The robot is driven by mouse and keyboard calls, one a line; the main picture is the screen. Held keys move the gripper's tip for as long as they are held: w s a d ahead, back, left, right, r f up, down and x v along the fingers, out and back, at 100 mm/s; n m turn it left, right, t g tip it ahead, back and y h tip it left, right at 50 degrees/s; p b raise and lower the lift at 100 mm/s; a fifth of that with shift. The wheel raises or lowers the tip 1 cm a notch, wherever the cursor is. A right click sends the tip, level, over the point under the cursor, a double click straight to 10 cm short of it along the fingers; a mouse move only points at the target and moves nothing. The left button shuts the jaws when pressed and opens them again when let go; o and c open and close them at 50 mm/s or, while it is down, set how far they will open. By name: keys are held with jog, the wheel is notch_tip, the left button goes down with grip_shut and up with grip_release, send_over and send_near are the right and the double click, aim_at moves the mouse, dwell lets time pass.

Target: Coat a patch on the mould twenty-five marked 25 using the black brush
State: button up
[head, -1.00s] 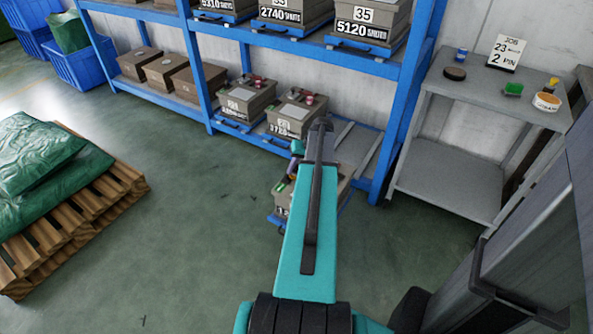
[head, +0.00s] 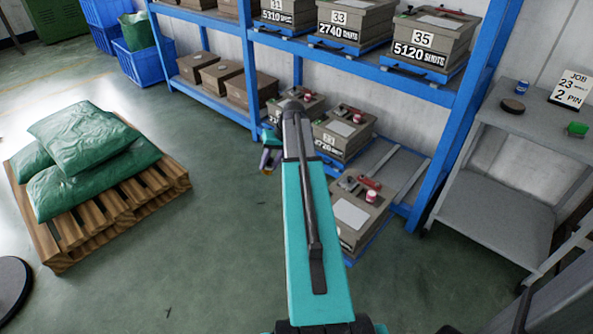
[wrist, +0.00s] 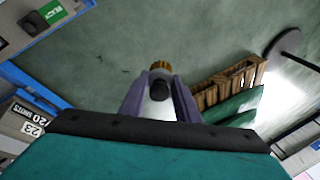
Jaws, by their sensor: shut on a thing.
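My gripper (wrist: 160,100) is shut on a small tool, seen end-on between its purple fingers. Mould 23 (wrist: 30,125) shows at the wrist view's left.
Another lower mould (head: 298,104) stands left of mould 23. Moulds 31, 33 and 35 (head: 430,45) stand on the upper shelf of the blue rack (head: 480,70). A grey side table (head: 500,200) is at right. A pallet (head: 110,215) with green sacks is at left. Floor between is clear.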

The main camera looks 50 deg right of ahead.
jog(key=w+a+r+n, duration=0.2)
jog(key=w+a+r, duration=0.2)
jog(key=a, duration=1)
jog(key=w+a+r+n+g+y, duration=0.1)
jog(key=w+a+r+n, duration=0.1)
jog(key=w+a+r, duration=0.3)
jog(key=w+a+r+n, duration=0.2)
jog(key=w+a+r, duration=0.3)
jog(key=a, duration=2)
notch_tip(320, 180, up, 6)
jog(key=shift+f+n+g+y, duration=0.25)
jog(key=shift+n+g+y, duration=0.15)
jog(key=shift+s, duration=0.1)
